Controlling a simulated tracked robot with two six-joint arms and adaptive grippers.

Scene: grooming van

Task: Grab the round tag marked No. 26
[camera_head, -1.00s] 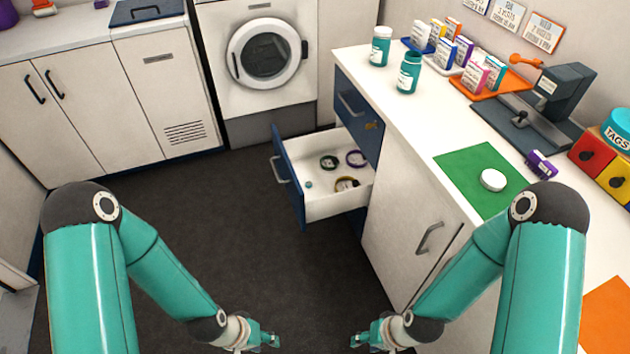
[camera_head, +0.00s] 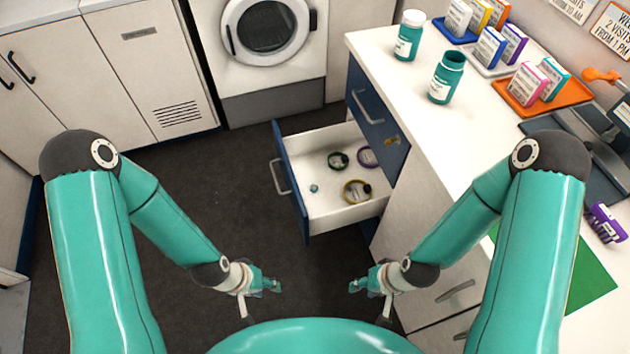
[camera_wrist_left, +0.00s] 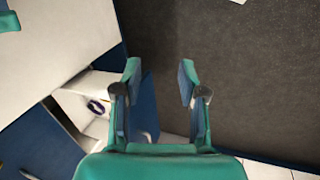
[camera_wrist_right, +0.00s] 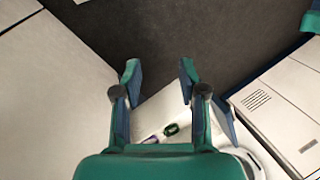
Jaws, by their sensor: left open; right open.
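No number 26 can be read on anything in view. A small round teal piece (camera_head: 314,188) lies at the left of the open drawer (camera_head: 345,216); it is too small to read. Beside it lie a dark green ring (camera_head: 338,160), a purple ring (camera_head: 367,157) and a yellow ring (camera_head: 356,191), which look like collars. My left gripper (camera_head: 276,287) is open and empty, in front of the drawer. My right gripper (camera_head: 355,286) is open and empty, near the cabinet front. The green ring also shows in the right wrist view (camera_wrist_right: 171,130).
The white counter (camera_head: 440,120) on the right carries two teal bottles (camera_head: 408,36) (camera_head: 446,78), boxes on trays and a green mat (camera_head: 590,275). A washer (camera_head: 265,30) stands behind. The dark floor (camera_head: 215,170) left of the drawer is clear.

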